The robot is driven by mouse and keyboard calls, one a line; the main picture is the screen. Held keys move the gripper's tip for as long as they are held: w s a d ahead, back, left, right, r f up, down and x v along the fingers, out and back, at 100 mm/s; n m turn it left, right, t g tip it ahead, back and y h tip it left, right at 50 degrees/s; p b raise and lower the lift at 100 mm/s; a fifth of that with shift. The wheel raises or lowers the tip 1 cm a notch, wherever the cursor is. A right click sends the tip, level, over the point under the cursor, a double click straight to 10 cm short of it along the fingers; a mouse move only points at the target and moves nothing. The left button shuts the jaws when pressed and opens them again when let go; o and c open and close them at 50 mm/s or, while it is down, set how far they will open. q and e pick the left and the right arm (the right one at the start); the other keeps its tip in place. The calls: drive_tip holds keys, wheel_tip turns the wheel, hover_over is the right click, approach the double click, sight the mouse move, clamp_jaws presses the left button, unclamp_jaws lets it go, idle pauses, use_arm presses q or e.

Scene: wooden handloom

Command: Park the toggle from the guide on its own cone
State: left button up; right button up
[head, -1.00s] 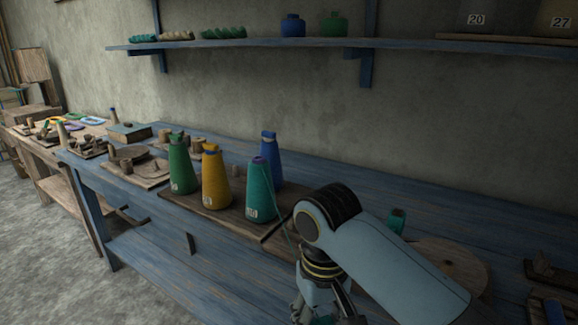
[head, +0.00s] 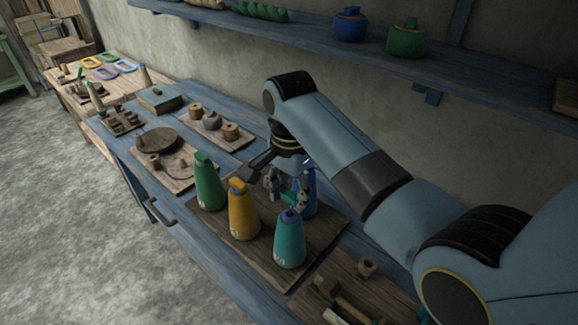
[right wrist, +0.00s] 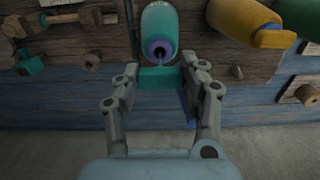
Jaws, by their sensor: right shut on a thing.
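My right gripper (head: 286,190) is above the board, behind the teal cone (head: 290,242) and beside the blue cone (head: 310,197). In the right wrist view the gripper (right wrist: 160,80) is shut on a teal toggle (right wrist: 158,77), held crosswise between the fingertips. The teal cone (right wrist: 160,25) lies just beyond the toggle there, its purple top facing the gripper with no toggle on it. I cannot tell whether toggle and cone touch. The blue cone is partly hidden by the gripper. My left gripper is out of view.
The green cone (head: 208,184) and yellow cone (head: 242,212) stand close by on the dark board (head: 330,232), each with a toggle on top. Spools (head: 212,121) and a round wooden piece (head: 158,141) lie farther left. The blue shelf (head: 350,45) runs above.

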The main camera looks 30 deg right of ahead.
drive_tip(key=shift+f+b, duration=0.5)
drive_tip(key=shift+f, duration=1.8)
drive_tip(key=o, duration=0.8)
drive_tip(key=shift+o, duration=0.2)
wheel_tip(320, 180, up, 12)
drive_tip(key=shift+r, duration=0.1)
